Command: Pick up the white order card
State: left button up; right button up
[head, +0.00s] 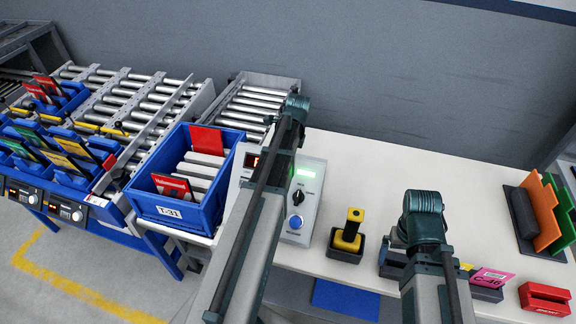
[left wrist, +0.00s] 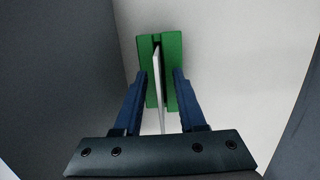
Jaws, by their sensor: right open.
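In the left wrist view, the white order card (left wrist: 157,82) is a thin white sheet seen edge-on, standing in the slot of a green holder (left wrist: 174,48). My left gripper (left wrist: 160,74) is open, with one blue finger on each side of the card. Gaps show between the fingers and the card. In the head view I cannot make out the card or its green holder, and my left gripper is hidden behind its arm. My right gripper (head: 391,262) is partly hidden behind its own arm, low over the table, with no card seen in it.
On the pale table (head: 470,185) stand a control box (head: 305,205), a yellow-and-black tool in a dark base (head: 347,240), a pink card in a holder (head: 490,277), a red block (head: 545,298) and an orange-green rack (head: 545,212). A blue bin (head: 180,212) stands left, beside roller conveyors.

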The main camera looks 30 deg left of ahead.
pick_arm(q)
jog(key=shift+f, duration=0.25)
dwell(0.5)
grip_shut()
